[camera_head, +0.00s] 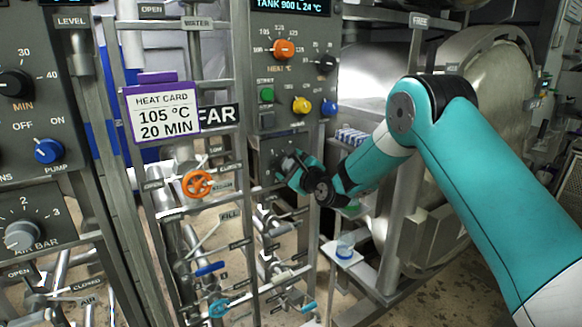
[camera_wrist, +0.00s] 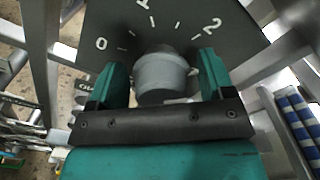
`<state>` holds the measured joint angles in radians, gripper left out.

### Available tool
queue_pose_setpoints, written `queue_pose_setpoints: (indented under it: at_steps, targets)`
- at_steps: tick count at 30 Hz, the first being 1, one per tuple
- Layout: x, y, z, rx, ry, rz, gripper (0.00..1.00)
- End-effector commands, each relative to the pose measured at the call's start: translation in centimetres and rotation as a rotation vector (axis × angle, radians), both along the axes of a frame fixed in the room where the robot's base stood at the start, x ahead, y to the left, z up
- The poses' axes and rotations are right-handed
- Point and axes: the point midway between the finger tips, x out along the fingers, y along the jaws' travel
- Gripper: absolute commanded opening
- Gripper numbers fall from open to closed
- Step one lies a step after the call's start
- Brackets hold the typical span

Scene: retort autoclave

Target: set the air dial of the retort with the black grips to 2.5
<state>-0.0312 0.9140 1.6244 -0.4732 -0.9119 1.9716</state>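My gripper (camera_head: 285,165) is at the lower part of the far control panel (camera_head: 285,95) in the head view. In the wrist view, a grey round dial (camera_wrist: 160,78) sits between the two teal fingers of my gripper (camera_wrist: 161,80), on a dark plate with 0, 1 and 2 marks. The fingers are apart, one on each side of the dial, with a narrow gap showing at the right. The dial's pointer cannot be made out. Another grey dial, marked AIR BAR (camera_head: 22,236), is on the near left panel. Black grips cannot be identified.
An orange handwheel (camera_head: 198,184) and blue-handled valves (camera_head: 210,268) are on pipes left of and below my gripper. A heat card (camera_head: 162,110) hangs on the frame. A steel retort door (camera_head: 480,130) stands behind my arm. A small shelf (camera_head: 342,254) holds a cup.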

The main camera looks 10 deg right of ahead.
Motion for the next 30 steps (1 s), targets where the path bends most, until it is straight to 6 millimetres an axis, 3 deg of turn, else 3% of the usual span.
queue_pose_setpoints:
  at_steps: [7,11,24,30]
  targets:
    - [-0.2,-0.1,0.0,-0.001,0.000,0.000,0.75]
    - [-1.3,-0.5,-0.2,0.000,0.000,0.000,0.75]
    - [-11.3,-3.8,-0.7,0.002,0.001,-0.004,0.75]
    - [-14.9,-4.9,-0.5,0.000,0.001,-0.004,0.75]
